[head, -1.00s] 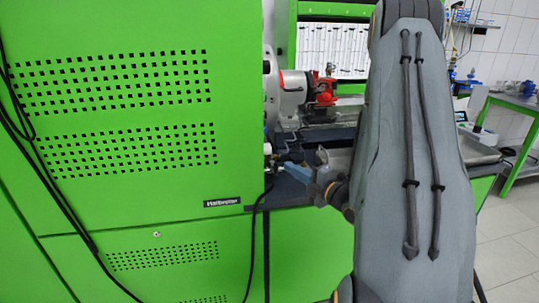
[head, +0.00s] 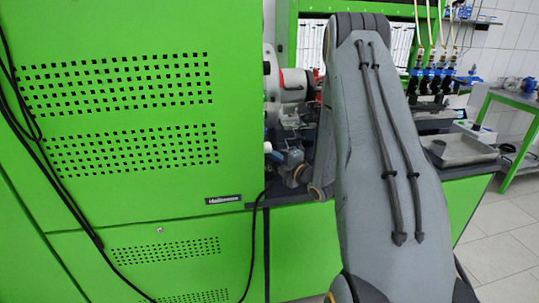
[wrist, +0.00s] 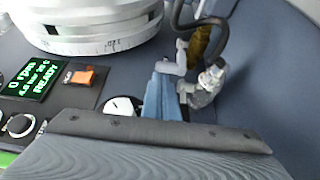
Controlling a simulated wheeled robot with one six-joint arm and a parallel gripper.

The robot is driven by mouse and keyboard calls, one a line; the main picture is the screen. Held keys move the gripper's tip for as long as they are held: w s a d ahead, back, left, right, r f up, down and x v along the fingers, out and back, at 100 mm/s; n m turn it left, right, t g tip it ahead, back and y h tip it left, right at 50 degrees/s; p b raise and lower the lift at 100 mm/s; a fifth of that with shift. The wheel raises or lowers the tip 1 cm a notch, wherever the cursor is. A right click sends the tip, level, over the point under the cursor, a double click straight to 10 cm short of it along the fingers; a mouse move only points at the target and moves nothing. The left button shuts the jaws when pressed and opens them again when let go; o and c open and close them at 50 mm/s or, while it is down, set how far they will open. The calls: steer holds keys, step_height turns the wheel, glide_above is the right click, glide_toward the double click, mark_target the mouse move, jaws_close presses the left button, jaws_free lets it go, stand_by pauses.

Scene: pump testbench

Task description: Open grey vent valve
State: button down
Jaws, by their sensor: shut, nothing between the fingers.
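In the wrist view, a light grey valve-like fitting (wrist: 208,82) with a hose and a brass-coloured part stands right of centre. I cannot tell for sure that it is the vent valve, or the position of its handle. My gripper (wrist: 162,82) has blue fingers, shut and empty, just left of the fitting. A small grey piece lies beside the fingertips; I cannot tell whether they touch it. In the head view, my gripper (head: 276,158) shows small by the green cabinet's right edge, partly hidden by my arm.
A green cabinet (head: 120,120) fills the left of the head view. In the wrist view, a white graduated ring (wrist: 95,30), a green-lit display (wrist: 35,78), an orange switch (wrist: 80,77) and a round gauge (wrist: 122,106) lie left of the fingers. A grey tray (head: 460,150) is at right.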

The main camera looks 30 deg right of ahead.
steer(key=shift+s+d, duration=0.1)
steer(key=shift+d, duration=0.2)
steer(key=shift+s+d+b, duration=0.2)
steer(key=shift+d+b, duration=0.8)
steer(key=shift+d, duration=0.05)
steer(key=shift+d+b, duration=0.65)
steer(key=shift+d, duration=0.25)
steer(key=shift+w+d+b, duration=0.15)
steer(key=shift+d+b, duration=0.45)
steer(key=shift+d, duration=0.4)
steer(key=b+v, duration=0.1)
steer(key=v, duration=0.6)
steer(key=shift+s+b, duration=0.4)
